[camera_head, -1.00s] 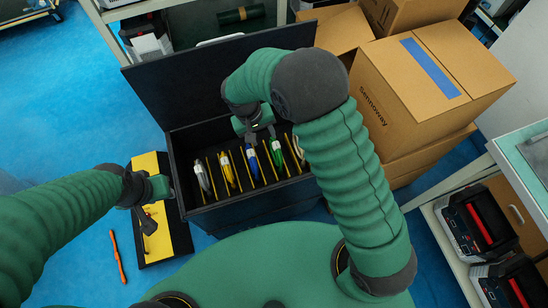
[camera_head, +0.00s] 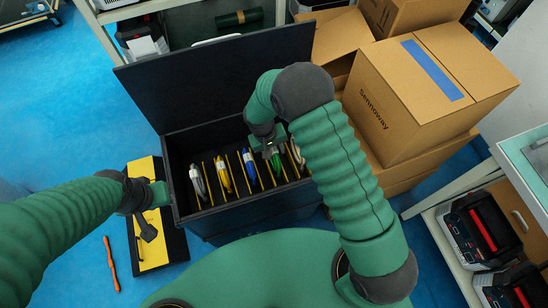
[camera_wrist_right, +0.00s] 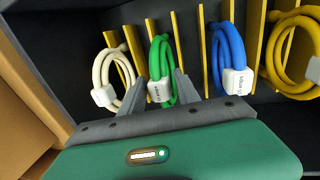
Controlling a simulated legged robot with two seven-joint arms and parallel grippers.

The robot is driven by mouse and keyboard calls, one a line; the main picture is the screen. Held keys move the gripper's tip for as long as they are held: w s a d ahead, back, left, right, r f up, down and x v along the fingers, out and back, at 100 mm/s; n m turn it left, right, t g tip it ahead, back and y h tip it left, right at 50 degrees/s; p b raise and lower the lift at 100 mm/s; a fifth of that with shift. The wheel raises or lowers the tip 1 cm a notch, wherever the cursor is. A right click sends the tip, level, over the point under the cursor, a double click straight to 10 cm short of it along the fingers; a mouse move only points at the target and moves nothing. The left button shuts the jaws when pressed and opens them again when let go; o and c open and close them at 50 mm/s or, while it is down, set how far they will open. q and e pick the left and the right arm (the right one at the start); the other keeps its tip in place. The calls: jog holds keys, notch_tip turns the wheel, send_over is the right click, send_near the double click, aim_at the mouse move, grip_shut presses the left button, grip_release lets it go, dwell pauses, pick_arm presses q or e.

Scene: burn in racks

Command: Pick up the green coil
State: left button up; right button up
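The green coil (camera_wrist_right: 157,60) stands in a slot of the black case, with a white tag (camera_wrist_right: 160,90) on its front side. It also shows in the head view (camera_head: 277,163), partly hidden by my right gripper (camera_head: 270,152). In the right wrist view my right gripper (camera_wrist_right: 158,78) is open, with one finger on each side of the green coil's near part. I cannot tell whether the fingers touch it. My left gripper (camera_head: 148,225) is over the black and yellow box left of the case; its finger opening is unclear.
White (camera_wrist_right: 107,75), blue (camera_wrist_right: 228,55) and yellow (camera_wrist_right: 290,55) coils stand in neighbouring slots between yellow dividers. The black case (camera_head: 225,208) has its lid (camera_head: 200,85) raised behind. Cardboard boxes (camera_head: 420,100) stand close on the right. An orange tool (camera_head: 111,262) lies on the blue floor.

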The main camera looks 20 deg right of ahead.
grip_shut()
dwell(1.2)
